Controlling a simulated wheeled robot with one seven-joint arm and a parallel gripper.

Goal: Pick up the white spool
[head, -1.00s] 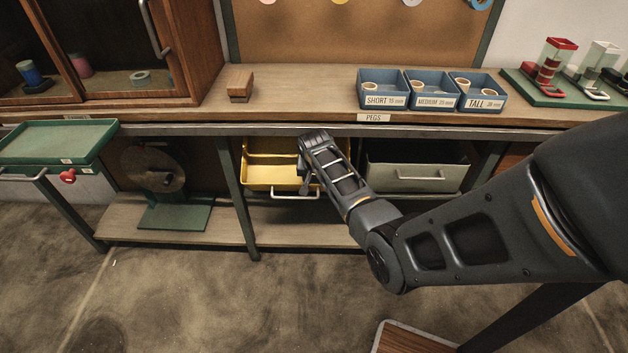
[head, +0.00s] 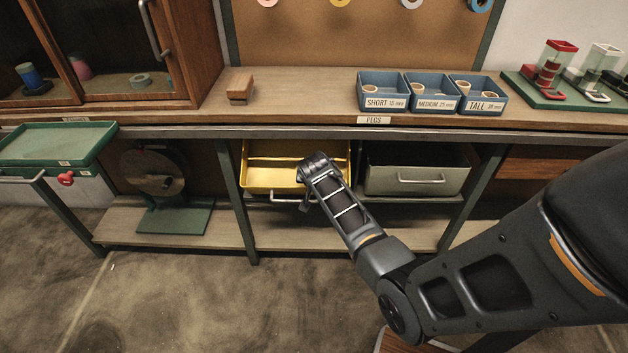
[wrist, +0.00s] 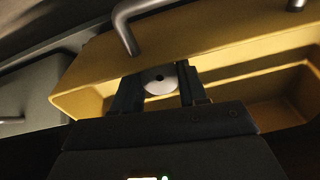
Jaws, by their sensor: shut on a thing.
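The white spool (wrist: 160,79) shows in the wrist view as a pale disc with a dark centre hole, between the two dark fingers. My gripper (wrist: 157,84) is shut on it. The yellow drawer (wrist: 215,42) lies behind the spool and fingers in that view. In the head view my gripper (head: 306,200) is at the front of the open yellow drawer (head: 268,178), near its handle. The spool cannot be made out in the head view, where my wrist hides part of the drawer.
A grey drawer (head: 417,179) is right of the yellow one, under the bench. Blue peg trays (head: 383,103) and a wooden block (head: 240,88) sit on the benchtop (head: 300,104). A green tray (head: 58,140) juts out at left. The floor (head: 200,300) in front is clear.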

